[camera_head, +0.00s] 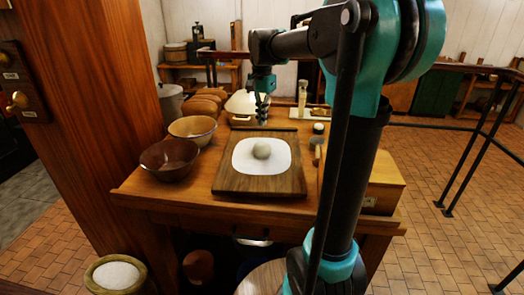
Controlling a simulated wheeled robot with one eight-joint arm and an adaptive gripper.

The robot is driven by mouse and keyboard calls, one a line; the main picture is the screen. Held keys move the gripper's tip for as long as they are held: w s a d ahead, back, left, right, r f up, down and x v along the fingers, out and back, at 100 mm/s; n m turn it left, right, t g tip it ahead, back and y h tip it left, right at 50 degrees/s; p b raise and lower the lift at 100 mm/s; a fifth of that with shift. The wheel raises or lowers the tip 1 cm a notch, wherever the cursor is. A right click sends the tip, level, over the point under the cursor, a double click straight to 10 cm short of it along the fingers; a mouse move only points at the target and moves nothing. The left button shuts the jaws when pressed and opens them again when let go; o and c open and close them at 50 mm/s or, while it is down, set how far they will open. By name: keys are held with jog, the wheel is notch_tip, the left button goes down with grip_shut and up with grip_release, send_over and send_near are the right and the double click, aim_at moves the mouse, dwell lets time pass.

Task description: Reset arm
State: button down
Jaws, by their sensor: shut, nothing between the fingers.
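My gripper (263,118) points downward above the back part of the wooden table (160,188). It is shut and empty, and appears small and dark at this distance. My teal and black arm rises on the right side of the picture and reaches over to the left. Below and in front of my gripper, a round pale dough ball (262,150) sits on a white patch, perhaps flour (245,163), on a dark wooden board (230,184). My arm hides part of the table's right side.
A dark brown bowl (169,160) and a lighter bowl (192,129) stand left of the board. Brown loaves (204,102) and a white domed thing (241,103) are behind. A wooden box (384,180) stands at right. A tub of white grains (116,275) is on the floor.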

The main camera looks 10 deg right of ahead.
aim_at(262, 142)
jog(key=shift+r, duration=0.2)
jog(key=shift+f, duration=0.1)
jog(key=shift+f, duration=3.7)
jog(key=shift+s, duration=0.1)
